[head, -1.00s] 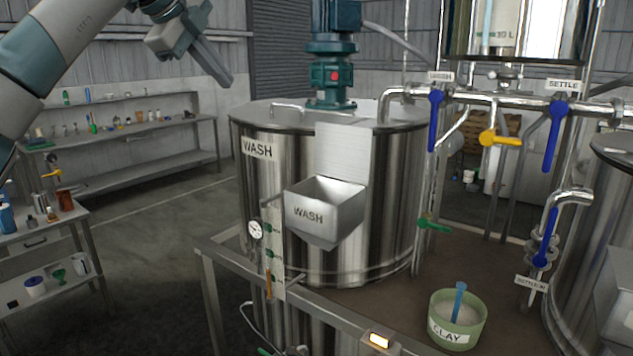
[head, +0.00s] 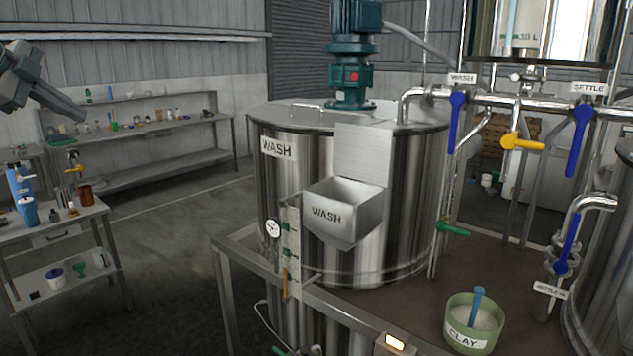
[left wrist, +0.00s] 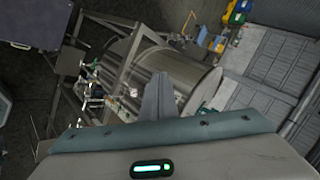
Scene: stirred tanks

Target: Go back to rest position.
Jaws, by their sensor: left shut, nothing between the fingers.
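My left gripper (head: 80,112) is at the upper left edge of the head view, raised in the air and well apart from the tank. Its fingers are shut and empty. In the left wrist view the closed fingers (left wrist: 158,95) point away from the camera, with the steel tanks beyond them. Most of my left arm is outside the head view. My right gripper is not in view.
The steel WASH tank (head: 400,220) with its hopper (head: 343,212) stands in the middle on a metal-framed stand. A green CLAY bowl (head: 463,340) holds a blue-handled tool. Pipes with blue valve levers are at right. Shelves (head: 165,170) and open floor are at left.

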